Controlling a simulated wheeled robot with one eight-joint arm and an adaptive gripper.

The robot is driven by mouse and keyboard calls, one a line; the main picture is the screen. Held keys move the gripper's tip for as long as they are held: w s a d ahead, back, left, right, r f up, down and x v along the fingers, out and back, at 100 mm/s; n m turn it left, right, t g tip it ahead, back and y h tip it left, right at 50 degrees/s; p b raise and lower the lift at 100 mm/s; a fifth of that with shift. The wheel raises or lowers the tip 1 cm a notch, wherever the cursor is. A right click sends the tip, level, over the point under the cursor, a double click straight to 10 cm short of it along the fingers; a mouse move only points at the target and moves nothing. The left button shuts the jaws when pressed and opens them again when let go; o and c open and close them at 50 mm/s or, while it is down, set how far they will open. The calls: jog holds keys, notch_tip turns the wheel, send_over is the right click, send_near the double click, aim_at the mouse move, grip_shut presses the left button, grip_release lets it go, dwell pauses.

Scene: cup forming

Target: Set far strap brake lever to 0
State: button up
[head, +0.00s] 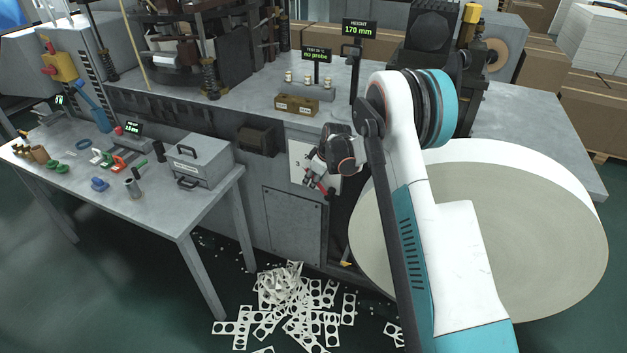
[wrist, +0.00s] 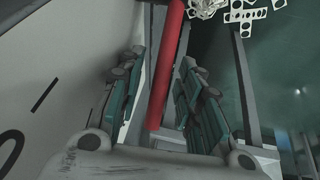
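The brake lever is a red bar that shows in the head view (head: 322,187), tilted in front of a white scale plate (head: 298,158) marked with a 3. My gripper (head: 318,178) is at the lever, and my wrist partly hides the plate. In the wrist view the red lever (wrist: 167,65) runs between the two teal-padded fingers of my gripper (wrist: 162,95). The fingers stand apart, with a gap visible beside the bar; firm contact does not show. The plate (wrist: 50,70) fills the left side there, with a black tick and part of a round numeral.
A large paper roll (head: 480,215) stands right of the plate, behind my arm. A side table (head: 150,215) with tools and a grey box (head: 200,162) is at left. Punched paper scraps (head: 290,300) lie on the floor below. A dark bin (head: 257,139) sticks out from the machine front.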

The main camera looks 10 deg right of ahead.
jog(key=shift+c, duration=0.6)
grip_shut()
jog(key=shift+s+d+r+t+y+b, duration=0.4)
jog(key=shift+s+d+r+t+y, duration=0.3)
jog(key=shift+y, duration=0.3)
jog(key=shift+w+f, duration=0.1)
jog(key=shift+w, duration=0.05)
jog(key=shift+o, duration=0.6)
grip_release()
jog(key=v, duration=1.2)
